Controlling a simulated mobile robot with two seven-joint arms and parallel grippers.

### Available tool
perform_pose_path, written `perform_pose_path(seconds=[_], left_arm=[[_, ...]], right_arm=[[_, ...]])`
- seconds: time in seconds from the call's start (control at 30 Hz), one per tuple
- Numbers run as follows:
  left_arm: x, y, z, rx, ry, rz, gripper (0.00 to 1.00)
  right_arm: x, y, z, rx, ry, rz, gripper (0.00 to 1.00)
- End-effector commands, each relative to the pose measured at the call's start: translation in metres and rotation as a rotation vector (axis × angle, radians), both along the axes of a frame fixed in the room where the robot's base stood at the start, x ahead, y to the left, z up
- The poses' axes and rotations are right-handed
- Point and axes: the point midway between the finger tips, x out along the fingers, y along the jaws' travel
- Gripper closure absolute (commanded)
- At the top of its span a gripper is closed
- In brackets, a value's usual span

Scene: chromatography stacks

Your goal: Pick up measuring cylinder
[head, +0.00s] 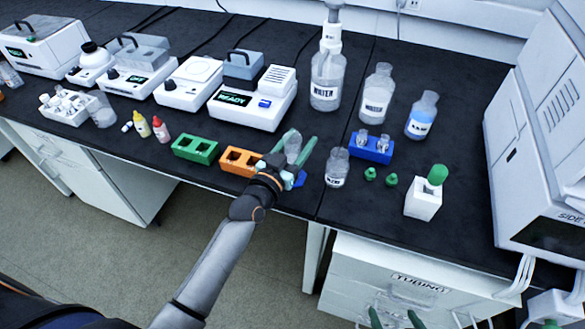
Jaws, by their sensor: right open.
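A clear vessel (293,149), which looks like the measuring cylinder, stands at the front of the black bench. A blue piece that may be its foot (301,178) shows below it. My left gripper (298,143) has its green fingers on either side of the clear vessel. Whether they press on it cannot be told; the gripper and wrist hide much of its lower part. My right gripper (390,317) is open and empty at the bottom edge of the view, low in front of the drawers.
An orange rack (228,168) and a green rack (182,147) sit left of the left gripper. A small clear bottle (337,167) stands close on its right. Instruments line the back.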

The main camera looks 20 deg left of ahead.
Motion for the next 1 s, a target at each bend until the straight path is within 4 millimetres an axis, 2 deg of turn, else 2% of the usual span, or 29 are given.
perform_pose_path(seconds=[0.07,0.47,1.0], left_arm=[[-0.0002,0.0,-0.0001,0.0,0.0,0.0,0.56],[-0.0002,0.0001,-0.0001,0.0,0.0,0.0,1.0],[0.0,0.0002,0.0008,0.001,-0.002,0.0,1.0]], right_arm=[[0.0,0.0001,0.0001,0.0,-0.001,0.001,0.0],[0.0002,0.0003,0.0003,0.0,-0.002,0.001,0.0],[0.0001,0.0,-0.0001,0.0,-0.001,0.001,0.0]])
